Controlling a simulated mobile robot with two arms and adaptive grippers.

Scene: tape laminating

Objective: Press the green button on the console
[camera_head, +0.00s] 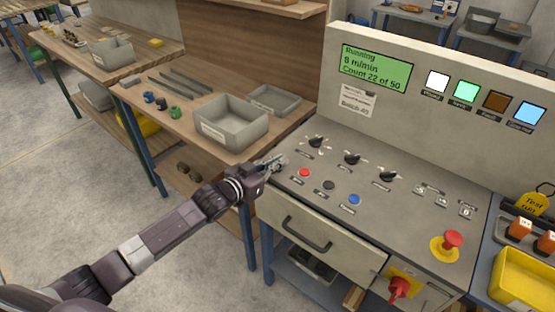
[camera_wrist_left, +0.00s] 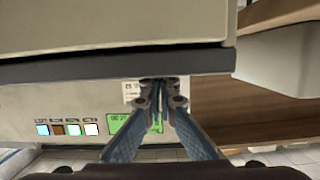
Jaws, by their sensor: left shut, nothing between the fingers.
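The console (camera_head: 400,216) has a sloping grey panel with a red button (camera_head: 305,172), a dark button (camera_head: 328,185) and a blue button (camera_head: 353,199) in a row. I see no clearly green button in this row; the panel's left corner is partly hidden by my left gripper (camera_head: 276,162). The gripper is shut and empty at that corner, left of the red button; I cannot tell whether it touches the panel. In the left wrist view its fingertips (camera_wrist_left: 160,85) are together, with the console's dark edge behind. My right gripper is out of view.
Black knobs (camera_head: 352,158) sit behind the buttons, and a red emergency stop (camera_head: 453,239) is at the right. The green display (camera_head: 375,68) reads "Running", beside a lit green lamp (camera_head: 466,91). A grey bin (camera_head: 229,123) stands on the wooden bench to the left.

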